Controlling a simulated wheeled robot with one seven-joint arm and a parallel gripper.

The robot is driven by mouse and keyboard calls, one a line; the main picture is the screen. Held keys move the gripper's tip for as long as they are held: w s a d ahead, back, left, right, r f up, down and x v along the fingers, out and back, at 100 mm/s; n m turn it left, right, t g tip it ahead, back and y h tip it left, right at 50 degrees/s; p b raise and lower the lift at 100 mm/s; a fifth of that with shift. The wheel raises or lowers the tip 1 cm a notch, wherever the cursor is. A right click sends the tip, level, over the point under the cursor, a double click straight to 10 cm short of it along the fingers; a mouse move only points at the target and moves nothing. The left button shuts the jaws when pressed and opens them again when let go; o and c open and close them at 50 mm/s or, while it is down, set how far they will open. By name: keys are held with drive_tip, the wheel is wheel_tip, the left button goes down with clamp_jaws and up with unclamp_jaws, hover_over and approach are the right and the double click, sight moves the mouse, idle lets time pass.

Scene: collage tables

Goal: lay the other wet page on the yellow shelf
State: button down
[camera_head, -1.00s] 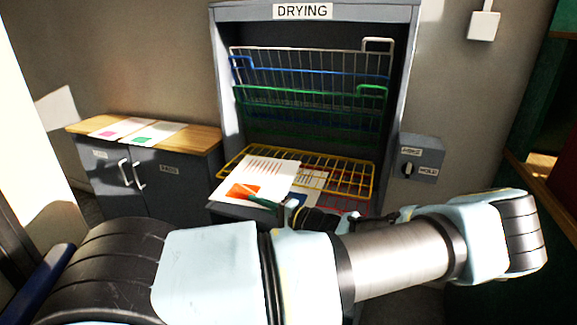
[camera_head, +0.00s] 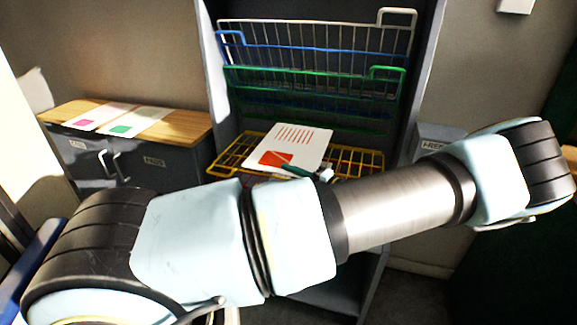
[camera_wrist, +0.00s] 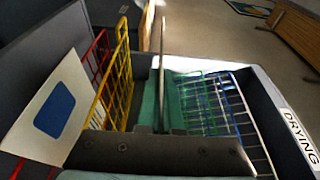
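A white page with an orange shape and red lines (camera_head: 300,141) is held roughly level over the yellow shelf (camera_head: 232,150). My gripper (camera_head: 300,171) is shut on its near edge; the arm hides most of the gripper. In the wrist view the teal fingers (camera_wrist: 161,100) pinch the page (camera_wrist: 162,48), seen edge-on. A gap shows there between the page and the yellow shelf (camera_wrist: 122,75). Another page with a blue square (camera_wrist: 50,108) lies beyond the yellow shelf, at the red shelf (camera_wrist: 98,60).
Green (camera_head: 300,82), blue (camera_head: 275,46) and white (camera_head: 330,35) shelves are tilted up at the rack's back. A low cabinet (camera_head: 185,130) at left bears two pages, one with a pink mark (camera_head: 92,117), one with a green mark (camera_head: 138,120). The rack's side walls flank the shelves.

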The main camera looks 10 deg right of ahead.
drive_tip(key=shift+w+d+f+b, duration=0.6)
drive_tip(key=shift+w+f+b, duration=0.55)
drive_tip(key=shift+f+b, duration=0.65)
drive_tip(key=shift+w+d+f+b, duration=0.6)
drive_tip(key=shift+w+f+b, duration=0.55)
drive_tip(key=shift+f+b, duration=0.65)
drive_tip(key=shift+w+d+f+b, duration=0.6)
drive_tip(key=shift+w+f+b, duration=0.55)
drive_tip(key=shift+f+b, duration=0.6)
drive_tip(key=shift+c, duration=0.8)
unclamp_jaws()
drive_tip(key=shift+f, duration=0.2)
drive_tip(key=s+a+p, duration=0.3)
drive_tip(key=s+a, duration=0.1)
drive_tip(key=s, duration=0.4)
drive_tip(key=shift+a, duration=0.15)
